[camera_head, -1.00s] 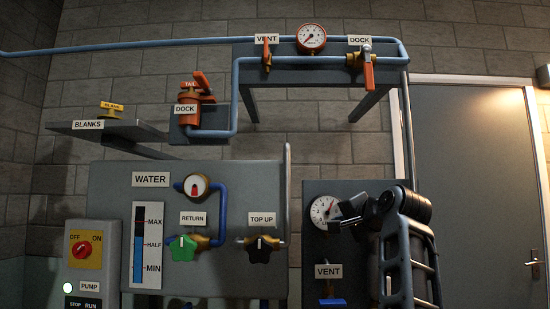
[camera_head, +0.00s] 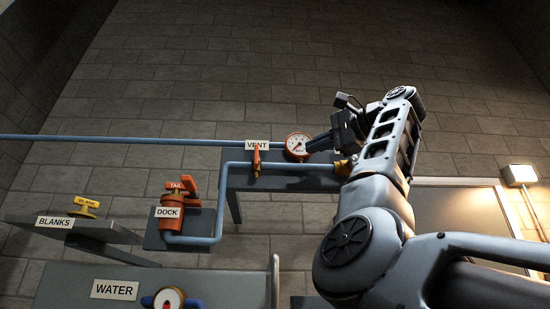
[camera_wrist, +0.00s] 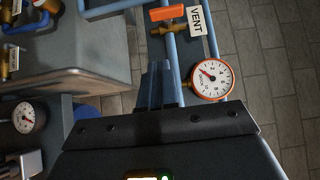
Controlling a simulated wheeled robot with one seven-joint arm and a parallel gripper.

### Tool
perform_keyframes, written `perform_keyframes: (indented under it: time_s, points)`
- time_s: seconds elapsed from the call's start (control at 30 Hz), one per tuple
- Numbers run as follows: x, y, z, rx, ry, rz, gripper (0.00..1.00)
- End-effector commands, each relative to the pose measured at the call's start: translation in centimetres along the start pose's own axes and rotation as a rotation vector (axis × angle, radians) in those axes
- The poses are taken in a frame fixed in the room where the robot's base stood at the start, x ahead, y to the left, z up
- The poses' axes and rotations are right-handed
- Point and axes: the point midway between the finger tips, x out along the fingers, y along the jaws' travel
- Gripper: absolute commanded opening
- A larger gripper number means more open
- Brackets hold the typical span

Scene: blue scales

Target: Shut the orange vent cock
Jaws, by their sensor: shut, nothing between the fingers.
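The orange vent cock (camera_head: 256,163) sits on the blue pipe below the white VENT tag (camera_head: 257,146). Its orange handle stands near upright in the head view, across the pipe. In the wrist view the orange handle (camera_wrist: 168,13) is at the top, on a brass body beside the VENT tag (camera_wrist: 196,20). My gripper (camera_head: 310,147) is right of the cock, by the orange-rimmed gauge (camera_head: 298,146), apart from the cock. In the wrist view my gripper's fingers (camera_wrist: 158,75) are together and empty, below the cock in the picture.
The gauge also shows in the wrist view (camera_wrist: 212,79), close to my fingers. A yellow BLANK (camera_head: 84,205) lies on another shelf. The wall above the pipe is clear.

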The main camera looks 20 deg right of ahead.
Motion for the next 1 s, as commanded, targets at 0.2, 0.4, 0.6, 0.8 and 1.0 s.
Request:
perform_keyframes:
  time_s: [0.2,0.4,0.6,0.8,1.0]
  points:
    - [2.4,-0.3,0.1,0.002,-0.004,0.002,0.00]
    - [6.3,-0.5,0.1,0.001,-0.004,0.003,0.00]
    - [10.1,-0.4,0.1,0.001,-0.003,0.003,0.00]
    - [11.9,-0.2,2.1,0.001,-0.002,0.001,0.00]
    - [12.6,-0.1,2.9,0.000,-0.001,-0.001,0.00]
